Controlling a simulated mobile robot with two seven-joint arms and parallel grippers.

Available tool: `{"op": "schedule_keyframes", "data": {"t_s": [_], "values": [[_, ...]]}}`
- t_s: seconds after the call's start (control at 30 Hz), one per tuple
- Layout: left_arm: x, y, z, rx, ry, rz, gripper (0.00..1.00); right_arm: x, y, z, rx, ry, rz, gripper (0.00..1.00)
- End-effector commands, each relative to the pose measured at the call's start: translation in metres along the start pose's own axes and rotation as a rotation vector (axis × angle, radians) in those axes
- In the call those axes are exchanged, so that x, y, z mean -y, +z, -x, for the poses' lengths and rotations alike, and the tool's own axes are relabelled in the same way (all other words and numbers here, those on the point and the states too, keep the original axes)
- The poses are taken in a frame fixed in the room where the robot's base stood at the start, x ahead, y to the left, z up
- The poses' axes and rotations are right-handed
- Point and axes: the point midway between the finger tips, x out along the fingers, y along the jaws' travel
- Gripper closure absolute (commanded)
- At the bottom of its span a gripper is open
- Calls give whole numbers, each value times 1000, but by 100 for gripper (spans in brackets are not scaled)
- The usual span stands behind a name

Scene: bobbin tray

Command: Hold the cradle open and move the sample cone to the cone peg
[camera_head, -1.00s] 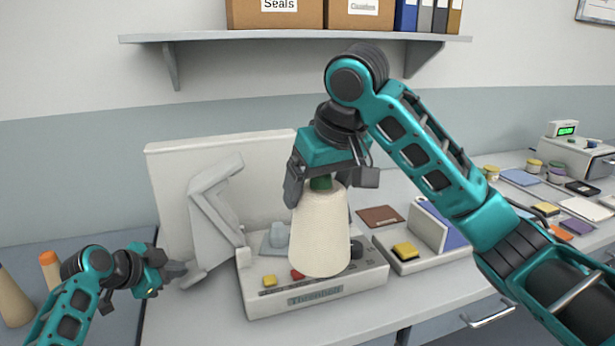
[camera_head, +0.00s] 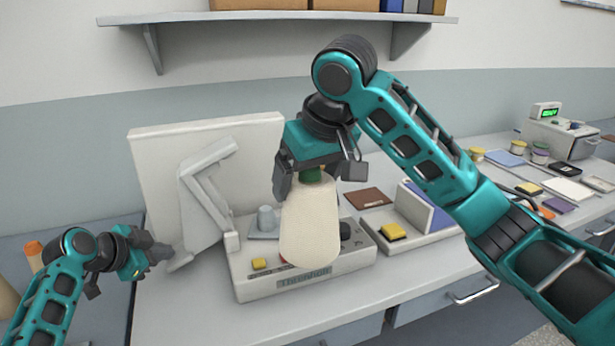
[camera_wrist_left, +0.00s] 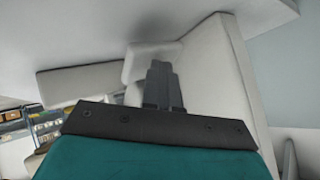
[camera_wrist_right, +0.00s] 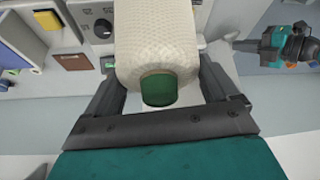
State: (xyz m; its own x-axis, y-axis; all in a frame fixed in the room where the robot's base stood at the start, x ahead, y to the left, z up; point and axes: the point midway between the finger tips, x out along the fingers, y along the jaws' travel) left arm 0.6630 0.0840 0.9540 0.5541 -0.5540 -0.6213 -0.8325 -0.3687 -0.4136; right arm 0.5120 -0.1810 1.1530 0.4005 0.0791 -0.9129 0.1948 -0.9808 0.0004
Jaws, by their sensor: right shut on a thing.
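The cream sample cone (camera_head: 310,225) has a green tip and hangs tip up in my right gripper (camera_head: 315,175), which is shut on its upper end. The right wrist view shows the cone (camera_wrist_right: 155,40) between the two fingers. In the head view it is in front of the machine base, with a grey-blue peg (camera_head: 266,218), likely the cone peg, just left of it. The pale grey cradle (camera_head: 205,200) leans against an upright panel. My left gripper (camera_head: 165,252) is at its lower left edge. In the left wrist view its fingers (camera_wrist_left: 162,88) are together against a pale part; contact is unclear.
The machine base (camera_head: 300,283) carries a yellow button (camera_head: 259,263) and a dark knob (camera_head: 345,231). A pale upright panel (camera_head: 150,165) stands behind the cradle. The front table strip is clear.

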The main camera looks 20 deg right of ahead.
Motion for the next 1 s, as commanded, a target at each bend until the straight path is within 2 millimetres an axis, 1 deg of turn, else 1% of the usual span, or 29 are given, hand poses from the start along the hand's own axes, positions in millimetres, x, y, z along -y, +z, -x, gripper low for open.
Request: {"op": "schedule_keyframes", "data": {"t_s": [0.7,1.0], "values": [[8,-15,13,-1,2,-1,100,0,-1,1,-3,-1,0,79],[10,-19,16,-1,2,-1,100,0,-1,1,-3,-1,0,79]]}}
